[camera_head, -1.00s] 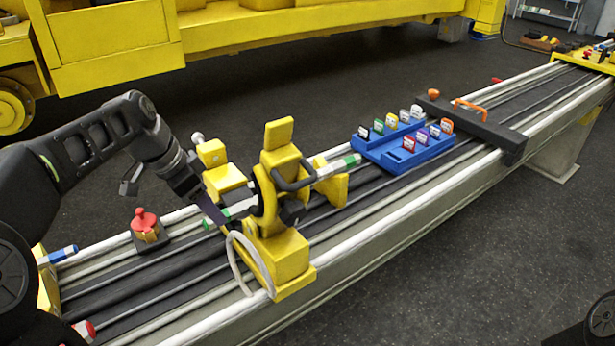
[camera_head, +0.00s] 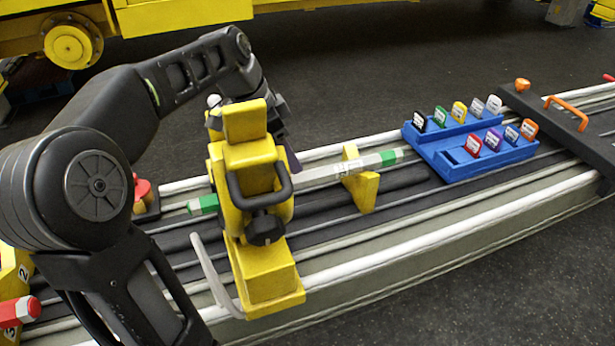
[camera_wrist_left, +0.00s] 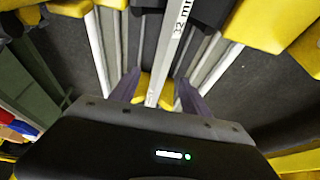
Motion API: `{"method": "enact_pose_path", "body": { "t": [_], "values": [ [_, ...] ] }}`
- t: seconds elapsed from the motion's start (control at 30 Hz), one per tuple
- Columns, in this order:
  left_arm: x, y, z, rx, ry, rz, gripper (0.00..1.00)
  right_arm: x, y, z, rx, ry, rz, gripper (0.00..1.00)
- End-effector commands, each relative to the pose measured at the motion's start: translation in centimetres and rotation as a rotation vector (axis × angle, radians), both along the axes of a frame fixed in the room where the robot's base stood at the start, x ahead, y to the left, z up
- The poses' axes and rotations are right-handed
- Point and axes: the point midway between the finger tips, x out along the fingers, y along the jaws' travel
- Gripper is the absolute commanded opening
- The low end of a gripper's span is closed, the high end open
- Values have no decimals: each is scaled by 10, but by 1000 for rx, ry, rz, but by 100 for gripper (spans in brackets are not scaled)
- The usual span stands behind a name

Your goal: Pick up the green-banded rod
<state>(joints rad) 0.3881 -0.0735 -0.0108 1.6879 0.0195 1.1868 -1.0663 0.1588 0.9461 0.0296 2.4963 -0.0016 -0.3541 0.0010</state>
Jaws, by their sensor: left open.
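The green-banded rod (camera_head: 330,173) is pale grey with green bands at both ends. It runs through the yellow clamp (camera_head: 262,275) and lies over a small yellow support (camera_head: 365,192) to its right. My left gripper (camera_head: 293,162) is just behind the clamp on the rod's right-hand stretch, partly hidden by it. In the left wrist view the rod (camera_wrist_left: 172,50), marked "32 mm", runs between the two purple open fingers (camera_wrist_left: 158,92). I cannot tell whether either finger touches it. My right gripper is not in view.
A blue tray (camera_head: 455,172) with several coloured tags stands on the rails to the right. A black crossbar with an orange handle (camera_head: 567,112) lies beyond it. A red knob (camera_head: 140,190) sits left of the clamp, partly behind my arm. A red-ended rod (camera_head: 20,311) shows at lower left.

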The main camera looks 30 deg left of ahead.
Motion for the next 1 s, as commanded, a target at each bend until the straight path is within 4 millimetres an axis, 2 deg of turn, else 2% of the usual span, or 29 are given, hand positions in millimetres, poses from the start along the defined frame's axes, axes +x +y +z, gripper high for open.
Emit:
{"method": "enact_pose_path", "body": {
  "t": [0.3,0.67,1.0],
  "values": [
    [8,-6,-23,-1,2,-2,55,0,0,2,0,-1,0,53],
    [10,-6,-27,-1,2,-1,55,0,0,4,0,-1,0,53],
    [24,-14,-68,-2,4,-1,55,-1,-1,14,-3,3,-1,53]
  ]
}}
